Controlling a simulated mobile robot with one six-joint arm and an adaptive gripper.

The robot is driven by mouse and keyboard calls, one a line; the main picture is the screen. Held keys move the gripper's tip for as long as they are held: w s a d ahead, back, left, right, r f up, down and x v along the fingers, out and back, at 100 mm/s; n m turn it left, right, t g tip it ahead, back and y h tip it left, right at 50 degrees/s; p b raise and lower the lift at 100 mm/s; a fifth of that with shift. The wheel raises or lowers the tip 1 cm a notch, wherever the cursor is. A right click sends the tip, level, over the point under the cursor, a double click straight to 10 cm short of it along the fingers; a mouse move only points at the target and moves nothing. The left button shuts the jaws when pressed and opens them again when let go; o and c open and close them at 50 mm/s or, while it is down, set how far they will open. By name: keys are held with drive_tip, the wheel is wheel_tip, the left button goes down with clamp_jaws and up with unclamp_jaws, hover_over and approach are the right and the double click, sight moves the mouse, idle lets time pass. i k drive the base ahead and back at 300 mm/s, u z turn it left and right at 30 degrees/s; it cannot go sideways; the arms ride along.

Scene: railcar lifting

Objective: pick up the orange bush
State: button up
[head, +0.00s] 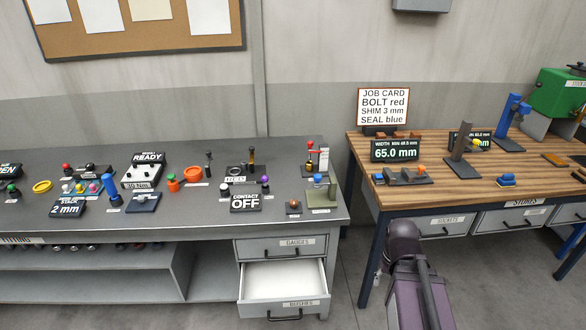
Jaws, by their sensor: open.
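An orange, short, wide ring-like piece (193,174) stands on the grey bench, left of centre, behind a small white label. It looks like the orange bush, but its label is too small to read. Close to its left is a narrower orange piece with a green top (172,181). A smaller orange piece (422,169) sits on a dark holder on the wooden bench. My gripper's fingers are not visible.
The grey bench (255,222) has an open, empty-looking drawer (284,281) labelled BUSHES jutting forward. The wooden bench (375,150) holds a 65.0 mm display (396,150).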

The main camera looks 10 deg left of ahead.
sight(309, 164)
drive_tip(key=u, duration=0.4)
drive_tip(key=i, duration=1)
drive_tip(key=u, duration=0.05)
